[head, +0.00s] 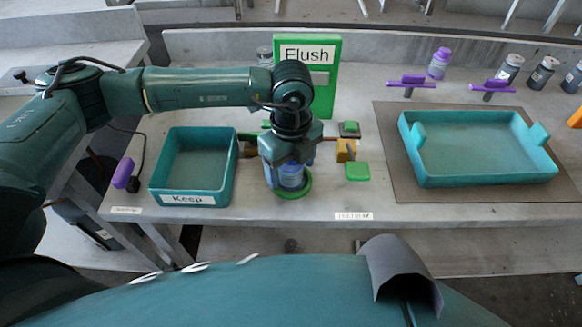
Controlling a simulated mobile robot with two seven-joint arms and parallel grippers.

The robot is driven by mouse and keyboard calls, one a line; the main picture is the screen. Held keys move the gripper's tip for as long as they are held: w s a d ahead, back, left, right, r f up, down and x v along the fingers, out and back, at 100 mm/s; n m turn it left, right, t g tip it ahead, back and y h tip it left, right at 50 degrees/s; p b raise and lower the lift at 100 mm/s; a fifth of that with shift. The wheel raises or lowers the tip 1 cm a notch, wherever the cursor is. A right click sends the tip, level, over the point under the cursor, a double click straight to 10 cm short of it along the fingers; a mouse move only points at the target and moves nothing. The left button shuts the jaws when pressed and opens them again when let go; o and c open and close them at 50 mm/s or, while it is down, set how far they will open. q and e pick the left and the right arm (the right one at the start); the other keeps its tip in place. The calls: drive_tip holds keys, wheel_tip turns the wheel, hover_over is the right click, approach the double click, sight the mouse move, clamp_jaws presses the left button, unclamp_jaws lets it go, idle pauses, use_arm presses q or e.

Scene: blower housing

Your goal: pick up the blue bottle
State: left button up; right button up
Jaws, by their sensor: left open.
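The blue bottle (290,178) stands upright on a round green base (291,191) near the front edge of the table. My left gripper (288,158) is directly above it, pointing down, and hides the bottle's top. The gripper is open. I cannot tell whether its fingers reach down around the bottle or touch it. My right gripper is not in view.
A teal "Keep" bin (193,199) is close on the left. A green "Flush" sign (325,95) stands behind. A teal tray (480,180) lies on a dark mat (385,120). Several small bottles stand at the back right.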

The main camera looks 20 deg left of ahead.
use_arm(q)
drive_tip(key=c, duration=1.1)
drive_tip(key=shift+r, duration=0.1)
drive_tip(key=shift+c, duration=0.2)
